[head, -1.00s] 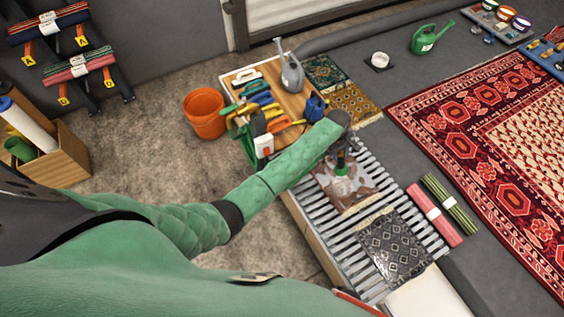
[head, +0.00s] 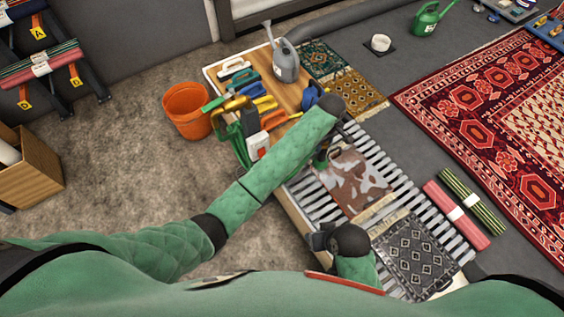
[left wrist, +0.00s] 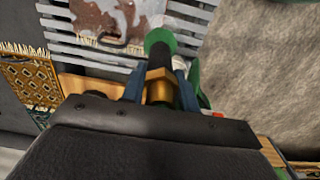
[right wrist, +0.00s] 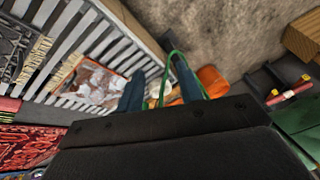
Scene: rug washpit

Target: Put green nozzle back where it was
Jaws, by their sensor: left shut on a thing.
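The green nozzle has a green tip, a black body and a brass collar in the left wrist view (left wrist: 160,42). My left gripper (left wrist: 160,85) is shut on it around the brass part. In the head view the left gripper (head: 325,150) is over the slatted rack beside the tool board, and my forearm hides most of the nozzle. My right gripper (head: 320,238) is low over the front side of the rack. In the right wrist view its fingers (right wrist: 160,92) are apart with nothing between them. A green hose shows behind them.
The wooden tool board (head: 290,92) holds brushes, yellow-handled tools and a grey watering can (head: 284,60). An orange bucket (head: 187,108) stands left of it. A brown-and-white rug piece (head: 352,185) and a dark patterned one (head: 415,255) lie on the slatted rack (head: 385,160).

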